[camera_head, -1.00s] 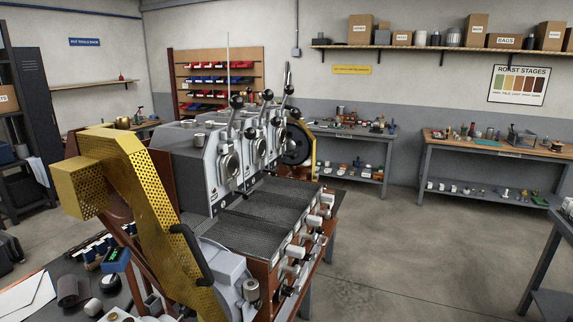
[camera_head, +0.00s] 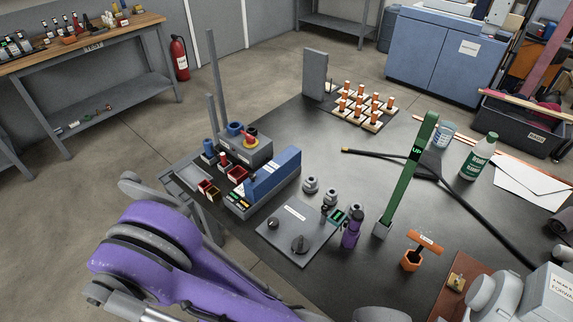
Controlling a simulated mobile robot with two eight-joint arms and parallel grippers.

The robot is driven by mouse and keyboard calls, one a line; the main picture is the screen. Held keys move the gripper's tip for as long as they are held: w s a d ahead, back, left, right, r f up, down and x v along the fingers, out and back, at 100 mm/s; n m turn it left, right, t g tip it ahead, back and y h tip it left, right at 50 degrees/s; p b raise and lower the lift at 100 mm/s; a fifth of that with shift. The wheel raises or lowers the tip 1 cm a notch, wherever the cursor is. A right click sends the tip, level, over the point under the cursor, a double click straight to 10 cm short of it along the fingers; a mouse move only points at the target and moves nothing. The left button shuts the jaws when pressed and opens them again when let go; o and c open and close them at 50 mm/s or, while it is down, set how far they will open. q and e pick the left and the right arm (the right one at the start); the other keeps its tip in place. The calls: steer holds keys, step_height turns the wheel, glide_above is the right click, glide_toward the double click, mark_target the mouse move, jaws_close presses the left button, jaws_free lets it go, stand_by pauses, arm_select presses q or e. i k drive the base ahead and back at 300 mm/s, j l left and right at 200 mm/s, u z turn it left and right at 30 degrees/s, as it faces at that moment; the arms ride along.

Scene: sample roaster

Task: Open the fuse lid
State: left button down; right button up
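I cannot tell for certain which part is the fuse lid. A grey electrical box (camera_head: 240,207) with small coloured parts on its front stands at the table's left edge. A long blue block or cover (camera_head: 273,173) sits upright on it; I cannot tell if it is hinged. A flat grey panel (camera_head: 295,232) with two dark knobs lies in front. A purple arm link, apparently mine, fills the lower left. Neither gripper shows.

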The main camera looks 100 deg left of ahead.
mark_target(259, 184)
steer(key=u, duration=3.45)
steer(key=i+j+u, duration=0.15)
steer(key=u, duration=0.25)
steer(key=i+j+u, duration=0.5)
steer(key=i+j, duration=0.05)
steer(key=j, duration=0.1)
